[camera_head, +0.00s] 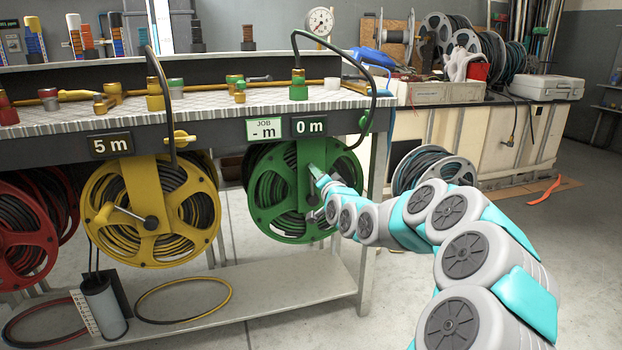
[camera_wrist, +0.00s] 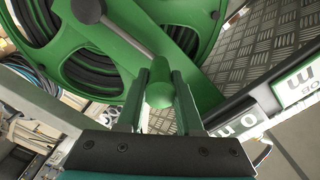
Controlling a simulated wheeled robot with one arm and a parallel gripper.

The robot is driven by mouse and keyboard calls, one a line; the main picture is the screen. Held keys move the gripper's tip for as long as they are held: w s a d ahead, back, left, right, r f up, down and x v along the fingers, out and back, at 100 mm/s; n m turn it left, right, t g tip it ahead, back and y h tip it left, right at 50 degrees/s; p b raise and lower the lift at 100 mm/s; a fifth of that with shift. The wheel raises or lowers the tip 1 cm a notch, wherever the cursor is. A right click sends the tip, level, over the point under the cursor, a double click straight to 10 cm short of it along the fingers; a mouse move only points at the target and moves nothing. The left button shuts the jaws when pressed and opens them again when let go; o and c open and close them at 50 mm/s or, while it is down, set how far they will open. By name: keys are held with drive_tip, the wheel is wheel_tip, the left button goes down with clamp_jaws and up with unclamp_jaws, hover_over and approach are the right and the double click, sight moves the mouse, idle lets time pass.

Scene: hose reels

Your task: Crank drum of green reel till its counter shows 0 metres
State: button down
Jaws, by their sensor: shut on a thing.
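The green reel (camera_head: 268,203) hangs under the bench, wound with dark hose. Its counter (camera_head: 310,126) reads 0 m, and a job sign (camera_head: 264,130) beside it reads "- m". My gripper (camera_head: 318,172) is at the upper right part of the drum. In the wrist view my gripper (camera_wrist: 160,92) is shut on the green crank knob (camera_wrist: 158,94), with a finger on each side of it. The grey crank arm (camera_wrist: 128,38) runs from the knob to the dark hub (camera_wrist: 88,10). In the head view my gripper and arm hide the knob.
A yellow reel (camera_head: 150,210) with a 5 m counter (camera_head: 110,145) hangs to the left, and a red reel (camera_head: 30,230) beyond it. A low shelf (camera_head: 270,293) runs underneath. A bench leg (camera_head: 372,200) stands close behind my arm. Floor at right is open.

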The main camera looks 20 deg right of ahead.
drive_tip(key=shift+d+f+m, duration=0.1)
drive_tip(key=shift+d+m, duration=0.25)
drive_tip(key=shift+m, duration=0.05)
drive_tip(key=c, duration=0.6)
unclamp_jaws()
drive_tip(key=shift+s, duration=0.1)
drive_tip(key=s, duration=0.7)
drive_tip(key=shift+s+b, duration=0.3)
drive_tip(key=shift+b, duration=0.05)
